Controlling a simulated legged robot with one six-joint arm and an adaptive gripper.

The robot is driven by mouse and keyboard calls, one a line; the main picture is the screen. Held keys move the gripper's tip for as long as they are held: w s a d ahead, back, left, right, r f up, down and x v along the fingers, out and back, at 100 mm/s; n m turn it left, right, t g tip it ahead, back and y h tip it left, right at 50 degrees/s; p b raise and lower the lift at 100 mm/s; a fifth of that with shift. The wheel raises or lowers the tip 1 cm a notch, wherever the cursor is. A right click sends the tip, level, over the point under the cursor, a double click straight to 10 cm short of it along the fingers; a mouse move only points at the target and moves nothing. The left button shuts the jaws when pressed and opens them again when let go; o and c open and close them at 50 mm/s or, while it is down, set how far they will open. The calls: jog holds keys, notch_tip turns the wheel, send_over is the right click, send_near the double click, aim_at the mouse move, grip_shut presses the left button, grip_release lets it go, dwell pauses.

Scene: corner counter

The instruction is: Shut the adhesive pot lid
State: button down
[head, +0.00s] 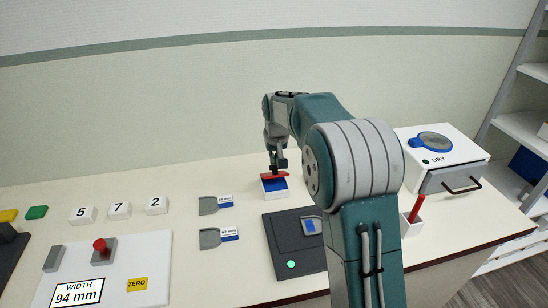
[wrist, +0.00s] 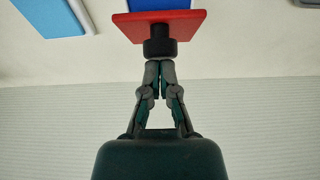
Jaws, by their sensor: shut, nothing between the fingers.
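The adhesive pot (head: 274,193) is a small white box near the back middle of the counter, with blue showing at its top. Its red lid (head: 274,176) sits above the blue at the far side; the blue is still visible, so the lid looks partly raised. In the wrist view the red lid (wrist: 185,27) has a black knob (wrist: 159,48) facing my gripper. My gripper (head: 277,167) is above the lid, its fingers shut and empty. In the wrist view the fingertips (wrist: 160,66) are right at the knob; I cannot tell whether they touch it.
Two grey scrapers (head: 209,205) lie left of the pot. A dark plate (head: 283,238) with a green light lies in front. A white DRY box (head: 455,152) and a holder (head: 409,228) with a red stick (head: 416,208) stand right. Number blocks (head: 119,210) and a button panel (head: 148,262) are left.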

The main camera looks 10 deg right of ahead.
aim_at(276, 173)
jog(key=shift+s+f+t, duration=0.1)
jog(key=shift+s+t, duration=0.2)
jog(key=shift+t, duration=0.1)
jog(key=shift+s+f+t, duration=0.4)
jog(key=shift+s+t, duration=0.25)
jog(key=shift+t, duration=0.15)
jog(key=shift+s+f, duration=1.1)
jog(key=shift+f, duration=0.25)
jog(key=shift+w, duration=0.1)
jog(key=shift+w+r, duration=0.25)
jog(key=shift+w, duration=0.3)
jog(key=shift+r, duration=0.25)
notch_tip(276, 173, up, 4)
jog(key=shift+r, duration=0.1)
jog(key=s+r, duration=0.6)
jog(key=s, duration=0.1)
jog(key=shift+r, duration=0.2)
